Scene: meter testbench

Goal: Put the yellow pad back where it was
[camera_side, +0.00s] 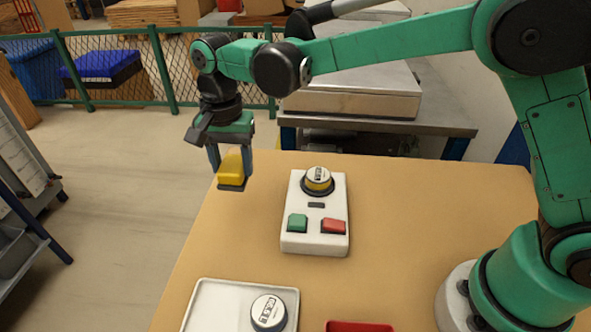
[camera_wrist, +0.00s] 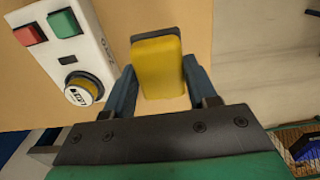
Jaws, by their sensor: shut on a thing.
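The yellow pad (camera_side: 232,168) is a yellow block with a dark base. My gripper (camera_side: 231,163) is shut on it and holds it at the far left corner of the table. In the wrist view the pad (camera_wrist: 157,65) sits between the two fingers of my gripper (camera_wrist: 158,85), with its dark end pointing away. In the side view the pad's dark base looks raised above the tabletop, but the exact height is hard to tell.
A white meter testbench (camera_side: 316,212) with a yellow-sided round meter (camera_side: 318,179), a green button (camera_side: 297,223) and a red button (camera_side: 333,227) stands right of the pad. A white tray (camera_side: 206,291) with another round meter (camera_side: 269,311) and a red tray (camera_side: 358,326) lie at the front.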

